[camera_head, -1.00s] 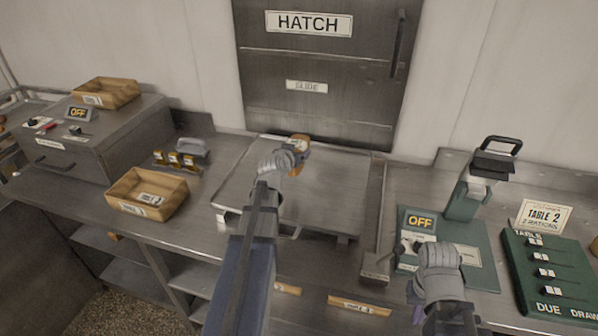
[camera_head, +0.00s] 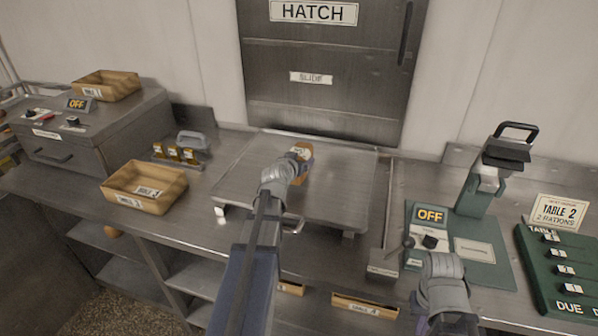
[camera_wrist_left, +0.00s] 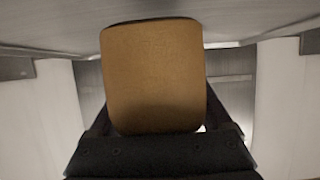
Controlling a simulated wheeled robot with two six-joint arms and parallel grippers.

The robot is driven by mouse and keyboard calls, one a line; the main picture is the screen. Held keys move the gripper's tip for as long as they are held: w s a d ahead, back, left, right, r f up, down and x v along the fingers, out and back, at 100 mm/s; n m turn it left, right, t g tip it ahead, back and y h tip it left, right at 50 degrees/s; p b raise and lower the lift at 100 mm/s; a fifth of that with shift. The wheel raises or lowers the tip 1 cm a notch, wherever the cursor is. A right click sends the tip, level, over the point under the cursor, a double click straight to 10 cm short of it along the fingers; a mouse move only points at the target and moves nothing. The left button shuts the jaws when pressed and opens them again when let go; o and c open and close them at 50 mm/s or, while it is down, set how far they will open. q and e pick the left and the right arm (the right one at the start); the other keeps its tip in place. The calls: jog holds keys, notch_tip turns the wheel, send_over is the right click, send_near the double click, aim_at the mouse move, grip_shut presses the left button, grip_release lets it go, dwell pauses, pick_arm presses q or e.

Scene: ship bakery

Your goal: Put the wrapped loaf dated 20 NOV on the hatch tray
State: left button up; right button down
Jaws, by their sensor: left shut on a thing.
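The wrapped loaf (camera_head: 302,151) is a small brown block with a pale label whose date is too small to read. My left gripper (camera_head: 295,164) is shut on it, over the hatch tray. The loaf fills the middle of the left wrist view (camera_wrist_left: 154,75) as a plain brown face. The hatch tray (camera_head: 340,190) is a flat grey metal plate in front of the hatch door. I cannot tell whether the loaf touches the tray.
The closed hatch door (camera_head: 325,75) stands behind the tray. A wooden box (camera_head: 118,196) with a label sits left of it on the counter. At right are a green press-like device (camera_head: 474,200) and a green TABLE 2 board (camera_head: 560,270). The rest of the tray is bare.

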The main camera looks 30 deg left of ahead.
pick_arm(q)
jog(key=shift+f+b, duration=1.3)
jog(key=shift+f, duration=0.35)
jog(key=shift+f, duration=0.2)
jog(key=o, duration=1.4)
jog(key=shift+c, duration=0.2)
jog(key=shift+r, duration=0.15)
